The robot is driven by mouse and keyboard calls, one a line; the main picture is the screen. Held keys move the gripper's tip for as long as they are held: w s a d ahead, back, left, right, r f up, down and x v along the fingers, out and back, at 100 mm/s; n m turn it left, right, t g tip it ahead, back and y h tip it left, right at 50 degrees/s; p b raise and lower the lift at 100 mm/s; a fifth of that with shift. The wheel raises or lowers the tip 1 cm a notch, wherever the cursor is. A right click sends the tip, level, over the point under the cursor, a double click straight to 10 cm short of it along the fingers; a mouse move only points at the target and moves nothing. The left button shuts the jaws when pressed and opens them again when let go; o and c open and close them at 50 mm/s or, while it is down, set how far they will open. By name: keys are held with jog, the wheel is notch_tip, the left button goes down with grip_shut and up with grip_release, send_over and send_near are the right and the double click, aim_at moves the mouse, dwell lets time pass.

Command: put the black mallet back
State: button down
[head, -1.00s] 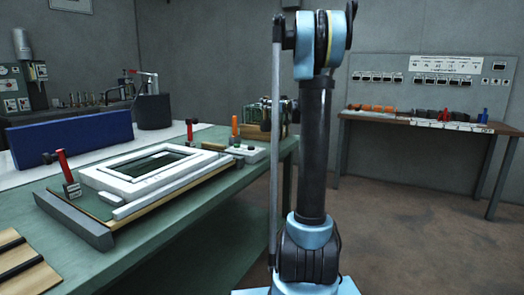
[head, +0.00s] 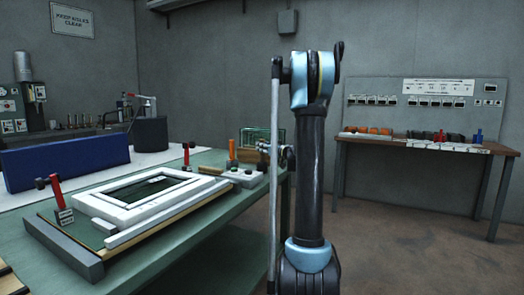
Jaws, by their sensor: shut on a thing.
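My arm stands upright in the middle of the head view and hides what is directly behind it. I cannot make out my gripper's fingers. A small grey part shows beside the arm, and I cannot tell whether it belongs to the gripper. I cannot pick out the black mallet in this view. The green workbench (head: 205,226) is at left, with a white frame (head: 112,205) lying on it around a dark panel (head: 150,190).
Red-handled upright tools (head: 57,191) stand by the frame. An orange-handled tool (head: 231,149) and a green wire rack (head: 276,138) are at the bench's far end. A blue block (head: 65,162) stands behind. A wooden table (head: 420,146) with several small items is at right. The floor between (head: 385,225) is clear.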

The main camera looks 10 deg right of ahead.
jog(key=shift+f, duration=0.15)
jog(key=c, duration=1.4)
grip_release()
jog(key=shift+c, duration=0.2)
